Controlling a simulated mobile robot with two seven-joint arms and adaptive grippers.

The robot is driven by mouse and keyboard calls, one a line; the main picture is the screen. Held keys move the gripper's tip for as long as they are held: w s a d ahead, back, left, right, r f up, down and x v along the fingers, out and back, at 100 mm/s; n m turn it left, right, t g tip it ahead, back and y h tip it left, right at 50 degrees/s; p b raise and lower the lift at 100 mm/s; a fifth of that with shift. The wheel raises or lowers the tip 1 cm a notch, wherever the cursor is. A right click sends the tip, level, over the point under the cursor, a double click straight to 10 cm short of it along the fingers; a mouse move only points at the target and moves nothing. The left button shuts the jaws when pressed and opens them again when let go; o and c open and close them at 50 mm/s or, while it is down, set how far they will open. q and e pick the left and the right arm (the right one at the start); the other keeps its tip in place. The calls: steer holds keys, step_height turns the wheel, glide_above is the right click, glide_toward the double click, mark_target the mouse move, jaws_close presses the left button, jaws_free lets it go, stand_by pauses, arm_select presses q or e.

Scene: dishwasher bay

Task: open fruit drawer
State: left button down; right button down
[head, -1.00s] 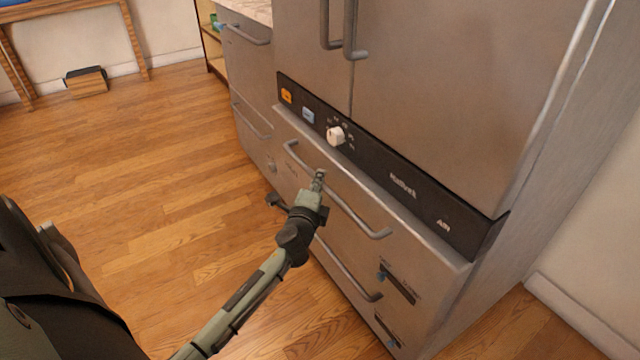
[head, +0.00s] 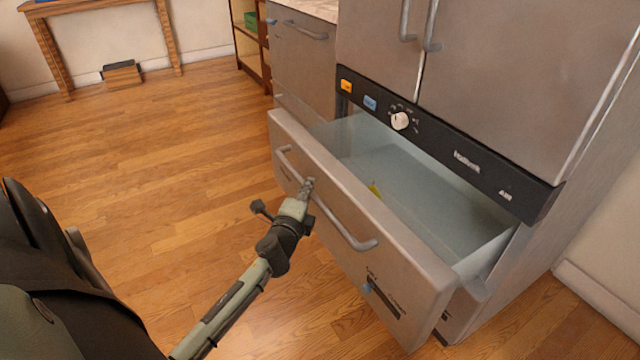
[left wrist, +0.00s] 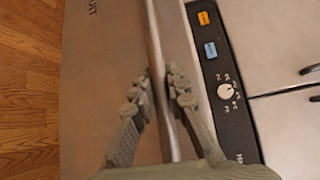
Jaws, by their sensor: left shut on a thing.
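The fruit drawer (head: 400,262) is the upper drawer of the steel fridge, below the black control strip. It stands pulled well out, and its pale inside (head: 410,180) shows, with a small yellow thing (head: 375,190) near the front wall. My left gripper (head: 308,186) is shut on the drawer's bar handle (head: 352,238). In the left wrist view the handle (left wrist: 155,45) runs between the two fingers (left wrist: 160,95). My right gripper is not in view.
The black control strip (head: 460,160) with a white knob (head: 400,121) is above the drawer. The fridge doors (head: 510,70) are shut. Wooden floor (head: 160,190) lies clear to the left. A wooden table (head: 105,20) stands at the back left.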

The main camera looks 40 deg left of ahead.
arm_select(q)
steer(key=shift+s+a, duration=0.35)
steer(key=shift+s, duration=0.5)
steer(key=shift+s+a, duration=0.3)
steer(key=shift+s, duration=0.6)
steer(key=shift+s+a, duration=0.35)
steer(key=shift+s, duration=0.5)
steer(key=c, duration=1.5)
jaws_free()
steer(key=v, duration=1.2)
